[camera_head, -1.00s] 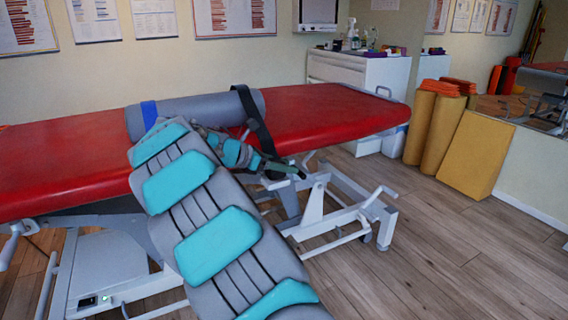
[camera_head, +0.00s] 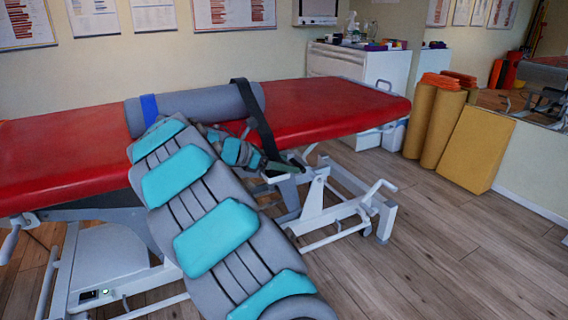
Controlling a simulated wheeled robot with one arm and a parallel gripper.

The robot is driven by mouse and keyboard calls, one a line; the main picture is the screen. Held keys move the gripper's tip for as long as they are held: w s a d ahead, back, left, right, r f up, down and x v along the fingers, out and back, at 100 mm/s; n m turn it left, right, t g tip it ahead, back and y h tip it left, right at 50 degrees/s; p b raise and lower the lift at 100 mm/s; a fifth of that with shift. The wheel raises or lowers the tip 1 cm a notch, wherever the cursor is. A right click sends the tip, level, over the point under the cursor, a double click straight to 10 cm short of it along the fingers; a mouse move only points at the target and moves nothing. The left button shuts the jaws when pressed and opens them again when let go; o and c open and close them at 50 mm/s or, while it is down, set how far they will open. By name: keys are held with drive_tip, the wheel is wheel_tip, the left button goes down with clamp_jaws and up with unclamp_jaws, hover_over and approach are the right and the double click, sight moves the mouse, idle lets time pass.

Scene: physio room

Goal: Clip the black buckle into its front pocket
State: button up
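A grey bolster (camera_head: 195,106) lies across the red treatment table, with a blue band (camera_head: 149,108) near its left end. A black strap (camera_head: 256,118) loops over its right end and runs down past the table's front edge. A small dark green-black piece (camera_head: 283,167) is at the strap's lower end; I cannot tell whether it is the buckle. My gripper (camera_head: 268,164) is beside the strap's lower end, at the front edge. Its fingers are too small and dark to tell whether they hold anything. I cannot make out the front pocket; my arm covers part of the bolster.
The red table (camera_head: 330,108) stands on a white metal frame (camera_head: 318,196) with a crank at right. A white cabinet (camera_head: 360,80) with bottles stands behind. Yellow rolls and a yellow wedge (camera_head: 476,148) lean at right. The wooden floor at front right is clear.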

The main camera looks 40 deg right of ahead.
drive_tip(key=shift+o, duration=0.2)
drive_tip(key=shift+p+v, duration=0.3)
drive_tip(key=shift+v, duration=3.3)
drive_tip(key=shift+w+a+r, duration=0.1)
drive_tip(key=shift+a+r, duration=0.05)
drive_tip(key=shift+a, duration=0.15)
